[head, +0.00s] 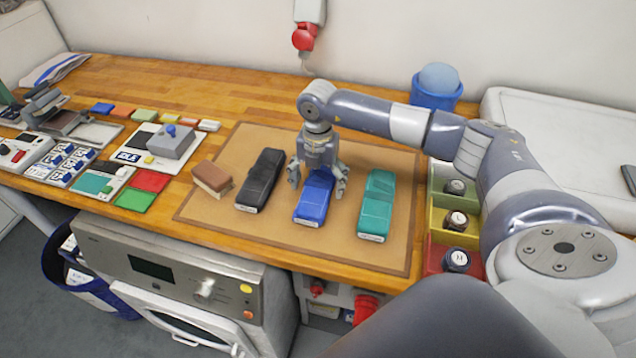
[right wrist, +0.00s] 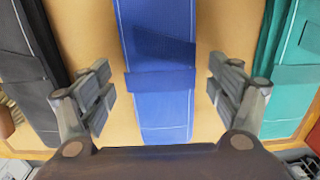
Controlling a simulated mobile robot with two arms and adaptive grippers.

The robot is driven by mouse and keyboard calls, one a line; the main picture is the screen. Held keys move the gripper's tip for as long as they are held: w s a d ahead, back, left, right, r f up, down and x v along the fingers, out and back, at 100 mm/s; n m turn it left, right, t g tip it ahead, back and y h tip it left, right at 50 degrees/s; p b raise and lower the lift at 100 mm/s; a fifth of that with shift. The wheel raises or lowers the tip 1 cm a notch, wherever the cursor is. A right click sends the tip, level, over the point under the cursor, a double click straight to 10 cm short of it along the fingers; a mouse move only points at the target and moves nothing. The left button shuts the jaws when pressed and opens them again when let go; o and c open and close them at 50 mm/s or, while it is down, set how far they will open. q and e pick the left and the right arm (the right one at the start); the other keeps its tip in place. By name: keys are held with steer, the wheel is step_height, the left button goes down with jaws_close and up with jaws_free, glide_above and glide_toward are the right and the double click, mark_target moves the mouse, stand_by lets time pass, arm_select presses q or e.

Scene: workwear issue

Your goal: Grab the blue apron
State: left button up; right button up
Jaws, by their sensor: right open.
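The blue apron (head: 313,199) lies folded into a narrow bundle on the brown mat, between a black folded bundle (head: 260,180) on its left and a green one (head: 376,206) on its right. My right gripper (head: 317,188) is above the blue apron, pointing down, with its fingers open on either side of it. In the right wrist view the blue apron (right wrist: 160,85) runs between the two open fingers, with bare mat showing on both sides. The fingers look apart from the cloth. My left gripper is not in view.
A brown brush-like block (head: 212,178) lies at the left of the mat (head: 225,212). Coloured bins with dark-capped jars (head: 457,222) stand to the right, near my right arm. A blue tub (head: 437,88) stands behind. Small devices and cards crowd the table's left.

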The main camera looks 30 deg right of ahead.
steer(key=shift+d+f, duration=0.1)
steer(key=shift+f, duration=0.6)
steer(key=c, duration=1.3)
steer(key=shift+r, duration=0.2)
